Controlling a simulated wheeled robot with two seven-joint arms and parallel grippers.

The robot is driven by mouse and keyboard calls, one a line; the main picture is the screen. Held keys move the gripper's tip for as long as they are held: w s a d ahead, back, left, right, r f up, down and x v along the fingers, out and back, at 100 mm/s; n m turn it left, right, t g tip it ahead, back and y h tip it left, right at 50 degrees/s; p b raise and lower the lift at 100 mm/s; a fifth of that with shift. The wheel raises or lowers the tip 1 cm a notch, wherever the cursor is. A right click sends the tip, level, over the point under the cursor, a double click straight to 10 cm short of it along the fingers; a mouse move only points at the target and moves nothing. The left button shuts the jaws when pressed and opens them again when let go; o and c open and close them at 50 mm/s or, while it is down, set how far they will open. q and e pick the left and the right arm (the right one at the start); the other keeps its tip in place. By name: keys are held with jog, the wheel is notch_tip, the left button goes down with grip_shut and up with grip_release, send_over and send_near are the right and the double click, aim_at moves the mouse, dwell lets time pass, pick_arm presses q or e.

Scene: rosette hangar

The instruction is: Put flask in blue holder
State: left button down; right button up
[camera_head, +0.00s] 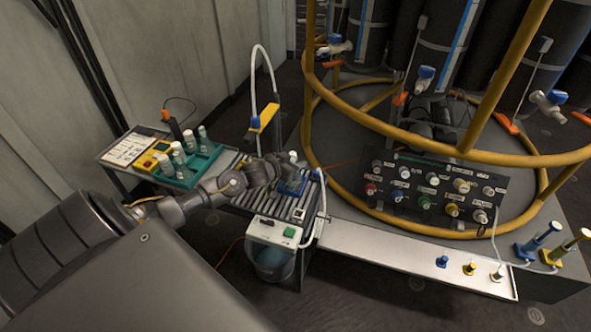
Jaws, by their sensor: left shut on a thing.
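My left gripper (284,176) is over the right part of the roller table, shut on what looks like a flask (293,156). Only a small white top shows; the gripper hides the rest. A blue holder (292,187) sits on the rollers right at the fingers. I cannot tell whether the flask is inside it or just above it. Several white-capped flasks stand in the green rack (205,163) to the left. My right gripper is out of view.
The roller table (265,208) has a control box (273,232) at its front and a yellow-headed post (265,118) behind. A yellow railing (400,130) and a connector panel (430,190) stand to the right. The white ledge (400,262) carries small coloured pieces at its right end.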

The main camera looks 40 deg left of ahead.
pick_arm(q)
notch_tip(320, 180, down, 2)
jog(key=shift+s+a+f, duration=0.1)
jog(key=shift+f, duration=0.1)
jog(key=shift+s+d+f, duration=0.2)
jog(key=shift+s+f, duration=0.15)
jog(key=shift+f, duration=0.2)
jog(key=c, duration=1.5)
grip_release()
jog(key=shift+f, duration=0.1)
jog(key=shift+o, duration=1.1)
jog(key=shift+w+a+f, duration=0.1)
jog(key=shift+f, duration=0.05)
jog(key=shift+o, duration=0.7)
jog(key=shift+w+f, duration=0.15)
jog(key=shift+w, duration=0.1)
jog(key=shift+w+a, duration=0.1)
jog(key=shift+w, duration=0.05)
jog(key=shift+r, duration=0.4)
jog(key=p+v, duration=0.1)
jog(key=v, duration=1.1)
jog(key=shift+r, duration=0.15)
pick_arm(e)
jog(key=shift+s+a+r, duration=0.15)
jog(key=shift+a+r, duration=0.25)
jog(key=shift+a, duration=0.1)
